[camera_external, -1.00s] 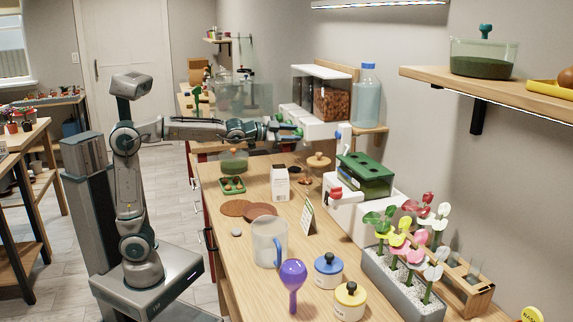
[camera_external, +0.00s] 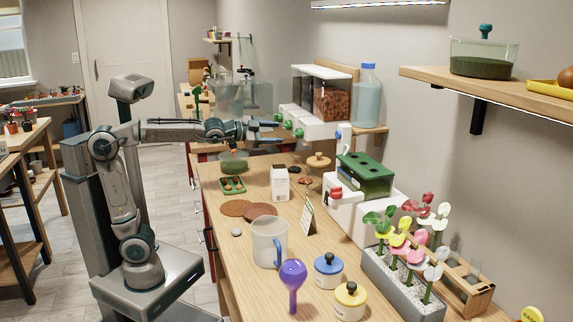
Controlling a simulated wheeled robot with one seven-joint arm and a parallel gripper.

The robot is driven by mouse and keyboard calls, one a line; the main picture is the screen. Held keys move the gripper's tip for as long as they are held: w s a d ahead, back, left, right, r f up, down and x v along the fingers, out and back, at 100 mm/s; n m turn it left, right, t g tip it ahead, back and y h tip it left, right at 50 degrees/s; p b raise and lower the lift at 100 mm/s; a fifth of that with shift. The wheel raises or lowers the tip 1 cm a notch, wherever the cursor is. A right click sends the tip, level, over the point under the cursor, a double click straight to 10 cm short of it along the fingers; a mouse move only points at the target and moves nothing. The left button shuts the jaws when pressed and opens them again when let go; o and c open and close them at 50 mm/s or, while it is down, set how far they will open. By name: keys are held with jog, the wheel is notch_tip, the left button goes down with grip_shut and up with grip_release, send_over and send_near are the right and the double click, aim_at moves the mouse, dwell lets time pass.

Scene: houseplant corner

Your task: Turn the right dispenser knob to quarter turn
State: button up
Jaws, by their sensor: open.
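The dispenser (camera_external: 341,129) stands on the counter at the back, with a white base and clear bins, one full of brown granules. Green knobs line its front. The right knob (camera_external: 299,132) is the one closest to the camera. Its turned angle is too small to read. My gripper (camera_external: 275,131) is open, a short way left of the right knob, apparently apart from it and empty. My arm reaches out level over the counter.
A clear bottle with a blue cap (camera_external: 367,95) stands right of the dispenser.

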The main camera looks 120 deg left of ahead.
jog(key=v, duration=0.6)
jog(key=shift+s+d, duration=0.3)
jog(key=shift+r, duration=0.1)
